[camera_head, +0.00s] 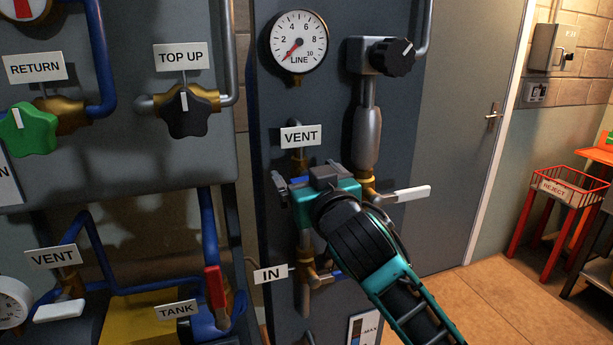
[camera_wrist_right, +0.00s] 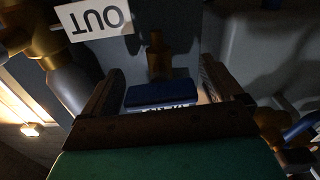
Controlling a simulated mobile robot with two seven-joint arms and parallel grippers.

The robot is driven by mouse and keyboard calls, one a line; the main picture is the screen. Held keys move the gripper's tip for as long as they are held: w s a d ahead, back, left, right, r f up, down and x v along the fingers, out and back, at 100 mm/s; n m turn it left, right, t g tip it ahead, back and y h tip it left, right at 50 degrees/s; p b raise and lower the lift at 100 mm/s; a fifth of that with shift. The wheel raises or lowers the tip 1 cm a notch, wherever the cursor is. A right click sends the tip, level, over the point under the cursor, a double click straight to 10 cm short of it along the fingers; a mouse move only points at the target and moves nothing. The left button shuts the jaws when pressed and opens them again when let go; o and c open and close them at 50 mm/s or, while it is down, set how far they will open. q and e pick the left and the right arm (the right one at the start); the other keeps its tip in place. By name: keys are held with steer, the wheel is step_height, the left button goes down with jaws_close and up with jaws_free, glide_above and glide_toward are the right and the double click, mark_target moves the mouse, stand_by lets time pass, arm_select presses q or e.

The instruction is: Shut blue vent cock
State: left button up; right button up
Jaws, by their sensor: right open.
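The blue vent cock's handle (camera_wrist_right: 162,94) shows in the right wrist view, between the two fingers of my right gripper (camera_wrist_right: 162,82), with a brass fitting behind it. In the head view my right gripper (camera_head: 318,182) is in front of the valve under the VENT sign (camera_head: 300,136) on the middle panel and covers most of it. Only a bit of blue (camera_head: 299,180) shows beside the gripper. My right gripper is open around the handle; contact with the fingers cannot be told. My left gripper is out of view.
A white lever (camera_head: 405,194) sticks out just right of my gripper. The IN sign (camera_head: 270,274) and brass pipework are below. A LINE gauge (camera_head: 297,42) and black knob (camera_head: 388,57) are above. Another VENT sign (camera_head: 53,256) with a white lever (camera_head: 59,311) is at lower left.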

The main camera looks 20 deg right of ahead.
steer(key=shift+c, duration=0.8)
steer(key=c, duration=0.9)
steer(key=shift+m+p, duration=0.35)
steer(key=shift+m, duration=0.15)
steer(key=o, duration=1.1)
steer(key=shift+c, duration=0.2)
